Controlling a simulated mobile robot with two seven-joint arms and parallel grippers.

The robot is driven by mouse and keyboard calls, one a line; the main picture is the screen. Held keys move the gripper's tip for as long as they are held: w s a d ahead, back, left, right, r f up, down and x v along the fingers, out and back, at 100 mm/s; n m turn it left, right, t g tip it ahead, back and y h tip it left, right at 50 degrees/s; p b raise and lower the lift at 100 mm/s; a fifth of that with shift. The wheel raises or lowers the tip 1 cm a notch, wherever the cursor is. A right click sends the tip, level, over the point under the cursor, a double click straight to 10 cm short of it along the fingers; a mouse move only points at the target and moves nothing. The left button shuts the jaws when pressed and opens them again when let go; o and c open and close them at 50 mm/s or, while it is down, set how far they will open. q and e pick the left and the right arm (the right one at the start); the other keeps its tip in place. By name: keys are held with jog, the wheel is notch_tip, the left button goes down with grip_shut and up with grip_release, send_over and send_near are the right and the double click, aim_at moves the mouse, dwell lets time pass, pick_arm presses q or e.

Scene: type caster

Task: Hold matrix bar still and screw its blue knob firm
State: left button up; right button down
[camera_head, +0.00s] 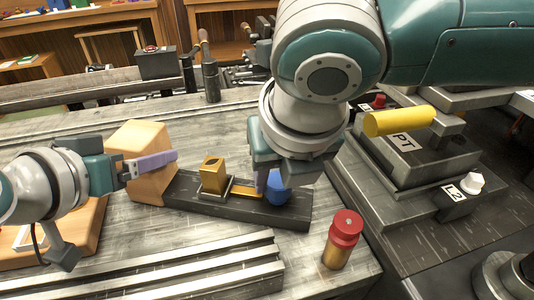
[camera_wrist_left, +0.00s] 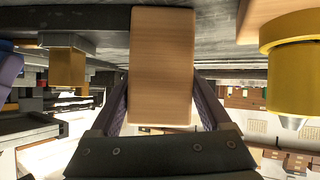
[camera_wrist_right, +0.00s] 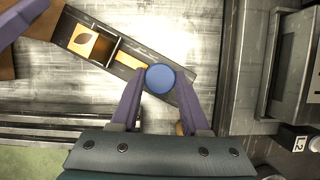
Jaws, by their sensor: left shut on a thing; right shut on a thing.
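The matrix bar (camera_head: 240,205) is a long dark bar lying on the grey bench, with a brass block (camera_head: 213,175) and an orange strip on top. Its blue knob (camera_head: 278,188) is near the right end. A wooden block (camera_head: 140,160) stands at the bar's left end. My left gripper (camera_wrist_left: 160,95) is shut on this wooden block, one purple finger on each side. My right gripper (camera_wrist_right: 160,90) reaches down from above and is shut on the blue knob (camera_wrist_right: 160,78), with its fingers on either side. The knob's underside is hidden.
A red-capped brass cylinder (camera_head: 345,235) stands near the bench's right edge. Metal rails (camera_head: 180,280) run along the front. At the right is a dark machine with a yellow handle (camera_head: 400,121) and a white knob (camera_head: 476,181). A wooden board (camera_head: 85,235) lies at the left.

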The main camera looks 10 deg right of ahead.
jog(key=shift+a+m, duration=0.1)
jog(key=shift+m, duration=0.2)
jog(key=m, duration=0.2)
jog(key=m+h, duration=0.1)
jog(key=shift+a+m+g+h, duration=0.15)
jog(key=shift+m+g+h, duration=0.15)
jog(key=shift+m, duration=0.1)
jog(key=m+h, duration=0.1)
jog(key=m, duration=0.2)
jog(key=shift+w+a+m+g, duration=0.1)
jog(key=shift+m+g, duration=0.2)
jog(key=shift+g, duration=0.1)
jog(key=m+g+h, duration=0.1)
jog(key=m, duration=0.2)
jog(key=shift+w+a+m, duration=0.1)
jog(key=shift+m, duration=0.2)
jog(key=shift+w+r+m+g+h, duration=0.15)
jog(key=shift+m+g, duration=0.2)
jog(key=shift+m, duration=0.6)
jog(key=shift+f+m+g+h, duration=0.15)
jog(key=shift+m+g, duration=0.2)
jog(key=shift+m, duration=0.6)
jog(key=c, duration=0.6)
grip_release()
jog(key=shift+o, duration=1.1)
